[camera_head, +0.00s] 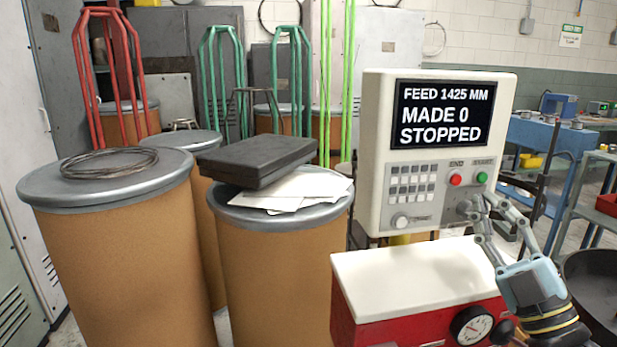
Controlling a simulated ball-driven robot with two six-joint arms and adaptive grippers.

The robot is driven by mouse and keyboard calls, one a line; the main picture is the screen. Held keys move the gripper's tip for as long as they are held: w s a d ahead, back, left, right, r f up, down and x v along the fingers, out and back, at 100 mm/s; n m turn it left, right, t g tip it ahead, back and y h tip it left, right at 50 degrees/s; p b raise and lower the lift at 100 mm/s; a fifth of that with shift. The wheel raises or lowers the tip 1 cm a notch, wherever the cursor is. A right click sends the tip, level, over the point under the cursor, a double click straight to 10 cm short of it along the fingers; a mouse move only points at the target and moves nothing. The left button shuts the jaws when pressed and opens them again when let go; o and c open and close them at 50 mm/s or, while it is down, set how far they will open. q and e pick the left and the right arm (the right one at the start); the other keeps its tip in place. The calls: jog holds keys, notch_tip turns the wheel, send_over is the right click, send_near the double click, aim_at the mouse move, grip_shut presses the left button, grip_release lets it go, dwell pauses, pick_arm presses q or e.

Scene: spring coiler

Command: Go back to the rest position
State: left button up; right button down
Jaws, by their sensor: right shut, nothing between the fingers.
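The control box (372,150) stands on a post at the right of centre. Its screen (445,114) reads "FEED 1425 MM, MADE 0, STOPPED". Below the screen are a keypad, a knob, a red button (456,179) and a green button (482,177). My right gripper (474,207) is in front of the lower right part of the box, below the two buttons. It is shut and empty. I cannot tell whether its fingertips touch the panel. My left gripper is not in view.
A red machine with a white top (410,275) and a gauge (471,325) stands below the box. Large brown drums (110,260) fill the left, one bearing a wire coil (110,163), another papers and a black case (268,158). A blue bench (545,137) is at the right.

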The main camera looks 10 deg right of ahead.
jog(key=s+a+f+m+g+h, duration=0.1)
jog(key=s+f+m+g+h, duration=0.2)
jog(key=f+m+g, duration=0.3)
jog(key=s+a+f+m+g+h, duration=0.1)
jog(key=s+f+m+g+h, duration=0.15)
jog(key=f+g, duration=0.45)
jog(key=s+f+m+g+h, duration=0.1)
jog(key=s+f+m+g, duration=0.2)
jog(key=s, duration=0.7)
jog(key=s+f+m+g+h, duration=0.1)
jog(key=s+m+g, duration=0.1)
jog(key=s+g, duration=0.6)
jog(key=s+d+f+t+b, duration=0.1)
jog(key=s+f, duration=0.1)
jog(key=f, duration=1.2)
jog(key=s+d+f+b, duration=0.1)
jog(key=f, duration=1.3)
jog(key=s+d+f+g+b, duration=0.1)
jog(key=s+f, duration=1.6)
jog(key=s, duration=0.1)
jog(key=shift+s+f, duration=0.35)
